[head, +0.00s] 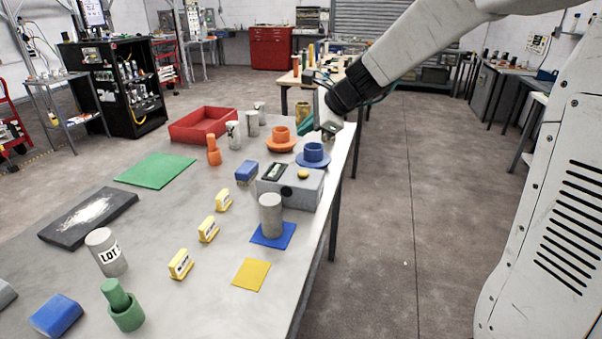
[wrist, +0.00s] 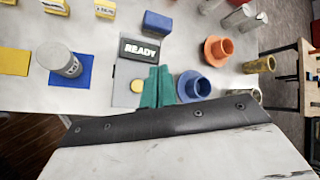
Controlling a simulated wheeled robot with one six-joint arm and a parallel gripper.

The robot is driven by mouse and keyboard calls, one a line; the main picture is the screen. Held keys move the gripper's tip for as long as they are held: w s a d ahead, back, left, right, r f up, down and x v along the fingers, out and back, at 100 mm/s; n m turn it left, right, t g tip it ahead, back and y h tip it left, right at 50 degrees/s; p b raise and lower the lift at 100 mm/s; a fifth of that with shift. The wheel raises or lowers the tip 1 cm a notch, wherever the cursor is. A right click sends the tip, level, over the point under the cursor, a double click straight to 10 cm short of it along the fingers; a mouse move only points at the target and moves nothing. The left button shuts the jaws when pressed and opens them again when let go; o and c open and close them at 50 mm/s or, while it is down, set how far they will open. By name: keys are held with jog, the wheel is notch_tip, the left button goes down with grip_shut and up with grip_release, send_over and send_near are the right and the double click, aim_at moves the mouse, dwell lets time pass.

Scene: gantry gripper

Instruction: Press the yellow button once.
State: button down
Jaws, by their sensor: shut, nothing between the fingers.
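The yellow button (head: 303,174) is a small round cap on top of a grey box (head: 300,195) near the table's right edge. In the wrist view the button (wrist: 137,86) shows just left of my fingers, below a dark display (wrist: 142,50) that reads READY. My gripper (head: 306,126) is shut and empty, with teal fingers. In the head view it is above and behind the box, apart from it. In the wrist view the closed fingers (wrist: 158,70) overlap the box's right side. They do not cover the button.
A grey cylinder (head: 270,215) on a blue mat stands in front of the box. A blue flanged part (head: 314,155) and an orange one (head: 281,140) stand behind it. A blue block (head: 246,171) lies to its left. The air above the box looks clear.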

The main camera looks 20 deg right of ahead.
aim_at(307, 173)
jog(key=shift+d+f, duration=0.1)
jog(key=shift+f, duration=4.35)
jog(key=shift+f, duration=0.1)
jog(key=shift+s+f, duration=0.1)
jog(key=shift+f, duration=0.2)
jog(key=shift+f, duration=0.5)
jog(key=shift+r, duration=0.95)
jog(key=shift+r, duration=0.1)
jog(key=shift+r, duration=2.4)
